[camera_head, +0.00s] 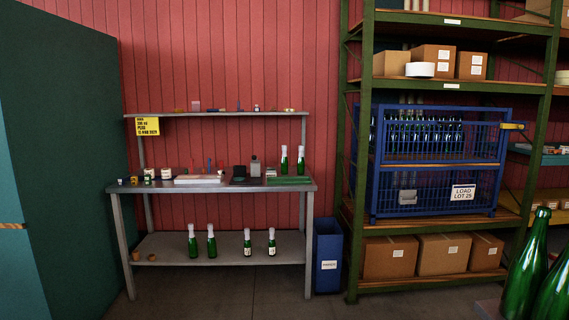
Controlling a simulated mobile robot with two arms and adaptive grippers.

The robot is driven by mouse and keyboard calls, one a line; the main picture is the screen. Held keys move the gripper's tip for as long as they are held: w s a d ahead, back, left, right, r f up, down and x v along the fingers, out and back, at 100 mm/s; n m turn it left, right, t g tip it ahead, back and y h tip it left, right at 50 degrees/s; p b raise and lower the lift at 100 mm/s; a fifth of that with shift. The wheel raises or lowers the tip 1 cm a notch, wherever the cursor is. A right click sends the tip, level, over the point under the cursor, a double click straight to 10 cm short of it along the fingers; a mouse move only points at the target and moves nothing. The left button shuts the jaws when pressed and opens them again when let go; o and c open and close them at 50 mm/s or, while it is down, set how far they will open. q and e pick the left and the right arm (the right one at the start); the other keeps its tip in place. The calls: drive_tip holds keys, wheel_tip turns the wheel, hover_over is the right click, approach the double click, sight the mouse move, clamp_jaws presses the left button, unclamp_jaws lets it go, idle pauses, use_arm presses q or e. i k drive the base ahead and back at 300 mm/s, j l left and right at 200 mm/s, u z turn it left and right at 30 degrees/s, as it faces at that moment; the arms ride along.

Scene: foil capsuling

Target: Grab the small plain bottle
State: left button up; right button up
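Several green bottles with pale foil tops stand on the workbench's lower shelf. The two on the left, a bottle (193,246) and another bottle (212,246), show no label that I can make out. The two on the right, a bottle (247,248) and another bottle (271,248), seem to carry small pale labels. Two more foil-topped bottles, one (284,164) and another (300,164), stand at the right of the bench top. Which one is the small plain bottle I cannot tell for sure. Neither of my grippers is in view.
The metal workbench (135,188) holds small items and a yellow sign (147,127). A blue bin (328,258) stands right of it. A green rack holds boxes (389,258) and a blue crate (430,163) of bottles. Large green bottles (526,270) are close at lower right.

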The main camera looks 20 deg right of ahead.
sight(283, 160)
drive_tip(key=i+l+u, duration=0.15)
drive_tip(key=i+l, duration=0.5)
drive_tip(key=i, duration=0.35)
drive_tip(key=i+l+u, duration=0.15)
drive_tip(key=i+l, duration=0.65)
drive_tip(key=i, duration=0.15)
